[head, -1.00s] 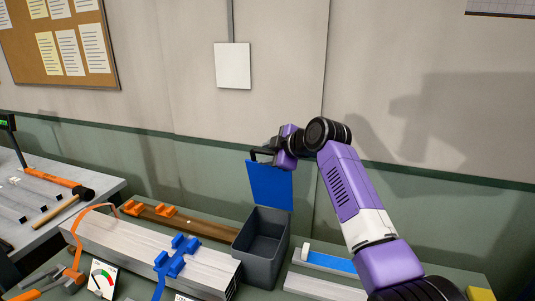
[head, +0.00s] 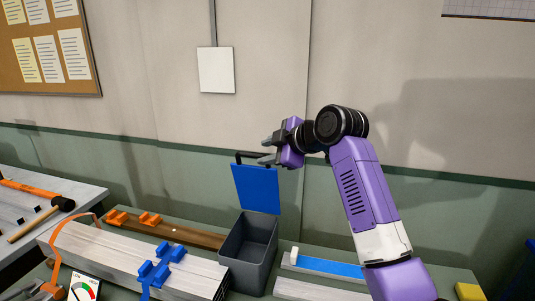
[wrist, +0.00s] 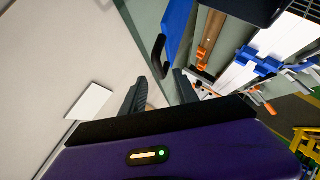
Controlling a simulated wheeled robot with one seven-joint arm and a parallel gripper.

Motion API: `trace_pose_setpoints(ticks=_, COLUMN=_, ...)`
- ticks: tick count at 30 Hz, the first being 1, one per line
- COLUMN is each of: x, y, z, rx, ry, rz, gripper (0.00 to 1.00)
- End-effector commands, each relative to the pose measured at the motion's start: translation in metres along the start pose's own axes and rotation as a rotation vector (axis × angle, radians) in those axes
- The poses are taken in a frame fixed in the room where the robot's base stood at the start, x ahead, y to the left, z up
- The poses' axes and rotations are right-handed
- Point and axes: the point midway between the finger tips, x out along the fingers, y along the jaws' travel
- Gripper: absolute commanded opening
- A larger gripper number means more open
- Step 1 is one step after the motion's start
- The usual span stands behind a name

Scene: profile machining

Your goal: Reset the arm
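My gripper (head: 268,148) is raised above the back of the bench in the head view, pointing left. It is just above the blue lid (head: 257,188) of a grey bin (head: 248,255). The lid stands open and upright, with a dark handle on its top edge. In the wrist view the two dark fingers (wrist: 160,95) are spread apart with nothing between them. The lid's dark handle (wrist: 159,57) shows beyond the fingertips, apart from them.
Metal profiles (head: 130,255) with blue clamps (head: 160,266) lie left of the bin. A brown bar (head: 180,231) with orange clamps lies behind them. A blue strip (head: 325,266) lies right of the bin. The wall with a white panel (head: 216,70) is close behind.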

Motion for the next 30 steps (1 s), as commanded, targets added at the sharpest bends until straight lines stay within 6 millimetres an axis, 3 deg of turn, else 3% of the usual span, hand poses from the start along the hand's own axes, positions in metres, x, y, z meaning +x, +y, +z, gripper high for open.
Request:
trace_pose_setpoints(ticks=13, x=-0.001, y=0.006, z=-0.002, rx=0.056, ry=0.007, rz=0.023, gripper=0.36)
trace_pose_setpoints(ticks=19, x=-0.022, y=0.059, z=-0.019, rx=0.2, ry=0.061, rz=0.233, gripper=0.36)
trace_pose_setpoints(ticks=21, x=-0.029, y=0.066, z=-0.018, rx=0.267, ry=0.093, rz=0.319, gripper=0.36)
trace_pose_setpoints(ticks=26, x=-0.037, y=0.054, z=-0.005, rx=0.397, ry=0.153, rz=0.445, gripper=0.36)
trace_pose_setpoints(ticks=30, x=-0.042, y=0.028, z=0.013, rx=0.503, ry=0.2, rz=0.529, gripper=0.36)
